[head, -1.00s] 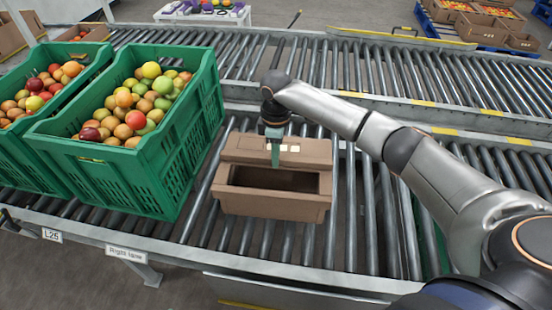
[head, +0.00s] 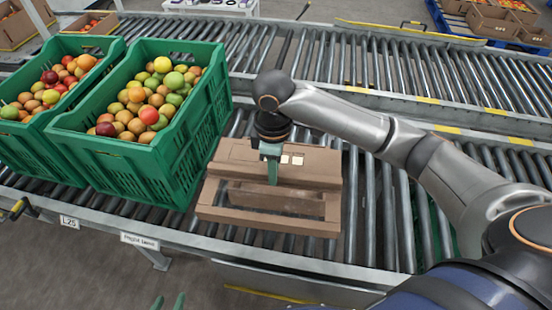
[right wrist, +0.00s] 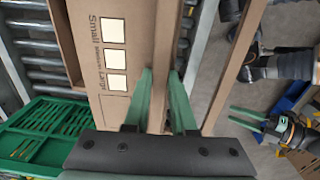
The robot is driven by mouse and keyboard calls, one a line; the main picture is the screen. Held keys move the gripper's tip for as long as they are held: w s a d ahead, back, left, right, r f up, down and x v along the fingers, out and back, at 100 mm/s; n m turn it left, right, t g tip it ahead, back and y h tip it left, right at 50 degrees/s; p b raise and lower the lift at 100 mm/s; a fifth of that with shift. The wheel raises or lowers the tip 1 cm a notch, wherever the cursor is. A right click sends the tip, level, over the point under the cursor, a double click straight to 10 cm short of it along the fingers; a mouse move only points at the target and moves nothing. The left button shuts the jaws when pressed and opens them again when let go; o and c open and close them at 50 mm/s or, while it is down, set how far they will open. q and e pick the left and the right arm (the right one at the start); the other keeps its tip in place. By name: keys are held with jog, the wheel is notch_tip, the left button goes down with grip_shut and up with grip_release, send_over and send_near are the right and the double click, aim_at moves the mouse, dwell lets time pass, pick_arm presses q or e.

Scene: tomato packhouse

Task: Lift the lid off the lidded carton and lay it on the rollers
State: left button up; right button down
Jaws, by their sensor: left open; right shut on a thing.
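The brown lid (head: 235,155) is a flat cardboard panel with pale label squares, held tilted over the back part of the carton. My right gripper (head: 272,172) is shut on the lid's near edge; the right wrist view shows its green fingers (right wrist: 160,78) around that edge and the lid's printed face (right wrist: 110,75). The brown carton (head: 262,222) sits on the rollers, and part of its opening shows below the lid. Whether they touch is unclear. My left gripper (head: 169,301) is open and empty at the bottom edge, away from the carton; it also shows in the right wrist view (right wrist: 243,117).
Two green crates (head: 110,165) of mixed-colour tomatoes stand left of the carton, the nearer one close beside it. Bare rollers (head: 380,215) lie to the right of the carton, partly under my right arm. A second roller line (head: 350,65) runs behind.

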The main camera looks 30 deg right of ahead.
jog(key=shift+s+a+r+p, duration=0.15)
jog(key=shift+s+r+p, duration=0.1)
jog(key=shift+r+p, duration=1.15)
jog(key=shift+p, duration=0.55)
jog(key=shift+r+p, duration=0.6)
jog(key=shift+p, duration=0.25)
jog(key=shift+r+p, duration=0.4)
jog(key=shift+p, duration=0.25)
jog(key=shift+r+p, duration=0.4)
jog(key=shift+p, duration=0.2)
jog(key=shift+r+p, duration=0.45)
jog(key=shift+p, duration=0.2)
pick_arm(q)
jog(key=s+a+r, duration=0.1)
jog(key=a+r, duration=0.2)
jog(key=r, duration=0.3)
jog(key=shift+s+n+y, duration=0.15)
jog(key=shift+n+y, duration=0.25)
pick_arm(e)
jog(key=shift+r, duration=0.1)
pick_arm(q)
jog(key=shift+a, duration=0.1)
pick_arm(e)
jog(key=shift+r, duration=0.1)
